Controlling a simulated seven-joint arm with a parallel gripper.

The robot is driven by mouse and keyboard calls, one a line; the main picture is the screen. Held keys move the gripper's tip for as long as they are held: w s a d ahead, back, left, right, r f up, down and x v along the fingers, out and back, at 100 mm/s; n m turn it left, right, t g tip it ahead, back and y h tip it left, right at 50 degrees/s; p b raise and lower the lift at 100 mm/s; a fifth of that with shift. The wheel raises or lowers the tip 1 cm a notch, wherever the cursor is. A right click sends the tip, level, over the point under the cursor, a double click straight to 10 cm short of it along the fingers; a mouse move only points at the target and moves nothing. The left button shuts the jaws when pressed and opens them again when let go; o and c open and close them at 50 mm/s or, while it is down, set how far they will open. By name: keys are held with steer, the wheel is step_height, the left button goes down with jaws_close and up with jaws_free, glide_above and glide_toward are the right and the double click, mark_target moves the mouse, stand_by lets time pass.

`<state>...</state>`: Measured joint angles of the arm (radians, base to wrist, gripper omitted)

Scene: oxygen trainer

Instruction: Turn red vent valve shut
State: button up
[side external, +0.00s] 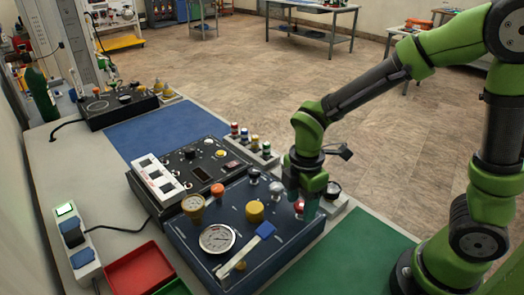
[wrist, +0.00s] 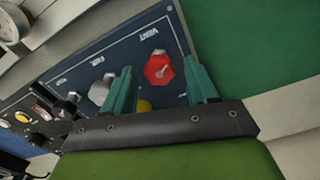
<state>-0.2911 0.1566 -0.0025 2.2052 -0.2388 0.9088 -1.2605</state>
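The red vent valve (wrist: 158,69) is a red eight-sided knob on a dark blue panel (wrist: 120,48), beside the printed word VENT. In the side view, the valve (side external: 299,206) shows at the right end of the panel (side external: 190,241), partly hidden by my fingers. My gripper (wrist: 160,66) is open, with one green finger on each side of the valve in the wrist view. In the side view, my gripper (side external: 303,203) points down over the valve. I see no finger touching it, and cannot tell if the fingertips reach down around it.
A silver knob (wrist: 101,90) and a yellow knob (wrist: 144,105) sit near my left finger. A large gauge (side external: 217,238) and a yellow knob (side external: 254,212) stand on the same panel. The green mat (side external: 345,262) is clear.

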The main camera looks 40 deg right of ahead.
steer(key=c, duration=0.9)
steer(key=shift+c, duration=0.2)
